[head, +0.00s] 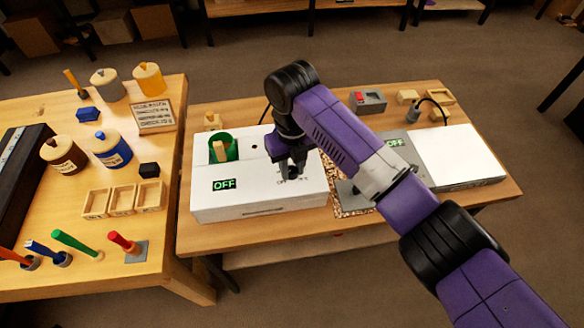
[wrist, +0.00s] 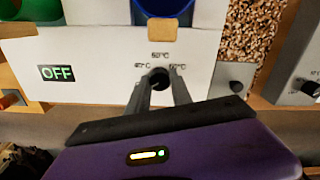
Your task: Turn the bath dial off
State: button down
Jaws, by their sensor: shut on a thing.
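The white bath (head: 258,199) stands on the right bench, with a green pot (head: 223,148) set in its top. Its green display (head: 224,184) reads OFF in both views. The black bath dial (wrist: 159,76) is on the bath's front face in the wrist view, with temperature marks around its upper side. My gripper (wrist: 160,86) is shut on the dial, one finger on each side. In the head view my gripper (head: 290,174) is at the bath's front right and mostly covers the dial. The dial's pointer is too small to read.
A second white device (head: 461,156), also with an OFF display, stands to the right beyond a speckled mat. A grey box with a red button (head: 368,101) is behind. The left bench (head: 75,208) holds jars, small trays and coloured-handled tools.

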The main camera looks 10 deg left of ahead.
aim_at(292, 171)
dwell(0.4)
jog(key=c, duration=1.1)
grip_release()
jog(key=shift+c, duration=0.2)
jog(key=shift+r+b, duration=0.55)
jog(key=shift+r, duration=3.4)
